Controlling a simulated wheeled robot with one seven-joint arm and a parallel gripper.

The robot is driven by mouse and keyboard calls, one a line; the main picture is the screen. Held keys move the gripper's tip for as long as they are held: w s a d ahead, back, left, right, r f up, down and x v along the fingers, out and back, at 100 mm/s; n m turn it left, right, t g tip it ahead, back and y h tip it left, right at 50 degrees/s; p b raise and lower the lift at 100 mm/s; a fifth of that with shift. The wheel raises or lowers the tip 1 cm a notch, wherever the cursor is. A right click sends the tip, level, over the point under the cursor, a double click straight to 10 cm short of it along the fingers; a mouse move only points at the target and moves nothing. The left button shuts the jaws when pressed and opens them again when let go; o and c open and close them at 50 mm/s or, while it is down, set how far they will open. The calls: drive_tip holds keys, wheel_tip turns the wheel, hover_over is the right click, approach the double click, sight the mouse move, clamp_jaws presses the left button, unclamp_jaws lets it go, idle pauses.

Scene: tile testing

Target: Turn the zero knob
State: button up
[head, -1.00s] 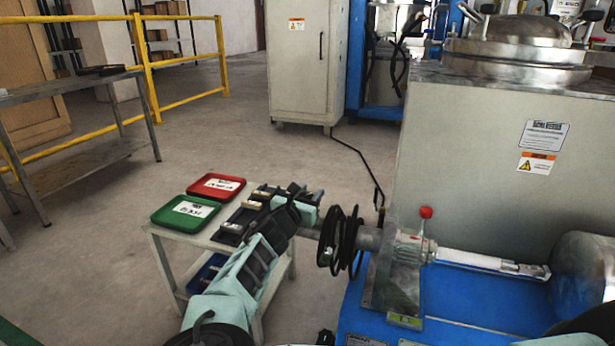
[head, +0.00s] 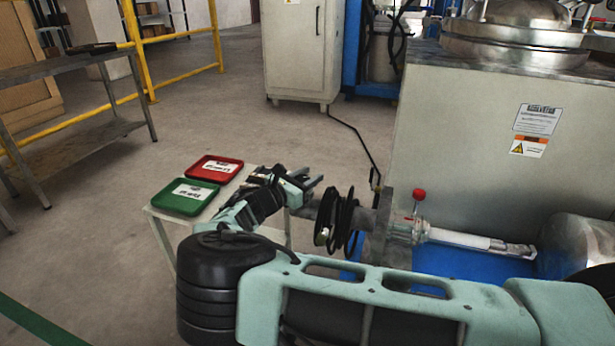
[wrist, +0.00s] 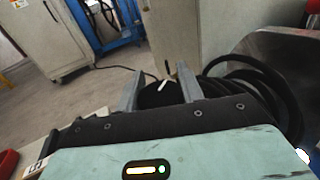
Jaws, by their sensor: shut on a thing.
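The zero knob appears in the wrist view as a black round knob (wrist: 154,97) with a white pointer mark, between my two grey fingers. My gripper (wrist: 159,90) is shut on it, one finger on each side. In the head view my gripper (head: 314,187) is beside the left end of the machine, close to the coiled black cable. The knob cannot be made out there; my wrist and fingers cover that spot.
A black cable coil (head: 338,222) hangs right of my gripper, near a red-topped valve (head: 419,194). A green tray (head: 184,197) and a red tray (head: 215,169) lie on a small table. A large grey tank (head: 470,130) stands behind.

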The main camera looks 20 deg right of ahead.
drive_tip(key=o, duration=1)
drive_tip(key=shift+s+a+p, duration=0.15)
drive_tip(key=shift+a+p, duration=0.25)
drive_tip(key=shift+a, duration=0.05)
drive_tip(key=shift+p+v, duration=1.25)
drive_tip(key=shift+v, duration=1.95)
